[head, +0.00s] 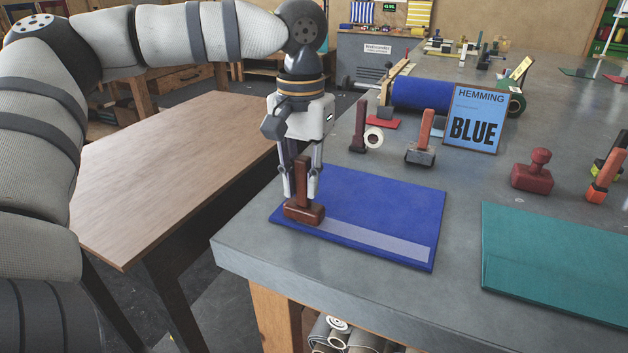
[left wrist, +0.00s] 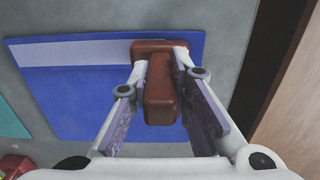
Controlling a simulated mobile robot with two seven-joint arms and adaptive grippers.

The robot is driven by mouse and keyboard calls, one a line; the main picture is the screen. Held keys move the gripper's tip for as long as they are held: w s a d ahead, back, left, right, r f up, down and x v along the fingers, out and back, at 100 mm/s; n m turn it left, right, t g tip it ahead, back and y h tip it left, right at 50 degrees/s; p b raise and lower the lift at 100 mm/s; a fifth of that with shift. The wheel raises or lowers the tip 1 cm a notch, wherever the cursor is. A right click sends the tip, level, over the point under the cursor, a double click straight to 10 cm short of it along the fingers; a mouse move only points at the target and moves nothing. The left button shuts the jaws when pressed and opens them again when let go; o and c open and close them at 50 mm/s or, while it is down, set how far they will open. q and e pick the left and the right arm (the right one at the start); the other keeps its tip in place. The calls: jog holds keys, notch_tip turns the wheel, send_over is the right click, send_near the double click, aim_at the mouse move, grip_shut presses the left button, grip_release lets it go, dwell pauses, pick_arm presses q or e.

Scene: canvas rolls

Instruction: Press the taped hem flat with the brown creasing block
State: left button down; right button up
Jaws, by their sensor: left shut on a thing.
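The brown creasing block (head: 303,211) stands upright on the left end of the pale taped hem (head: 375,240), near the front edge of the blue canvas (head: 380,205). My left gripper (head: 302,190) is shut on the block's upright handle from above. In the left wrist view the block's handle (left wrist: 160,92) sits between the two fingers, and its base covers one end of the tape strip (left wrist: 75,54). Whether the base presses on the tape or hovers just over it is hard to tell. My right gripper is not in view.
A teal canvas (head: 555,262) lies to the right. Behind are a blue roll (head: 435,95), a "HEMMING BLUE" sign (head: 474,119), a dark red stamp-like tool (head: 532,171), a grey-based block (head: 421,154) and a tape roll (head: 374,138). A bare wooden table (head: 165,170) stands left, across a gap.

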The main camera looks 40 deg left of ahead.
pick_arm(q)
jog(key=shift+s+a+f, duration=0.1)
jog(key=shift+a, duration=0.35)
jog(key=shift+s+a, duration=0.2)
jog(key=shift+a, duration=0.55)
jog(key=shift+s+a, duration=0.2)
jog(key=shift+a, duration=0.55)
notch_tip(320, 180, up, 7)
jog(key=shift+w+d, duration=0.1)
dwell(0.4)
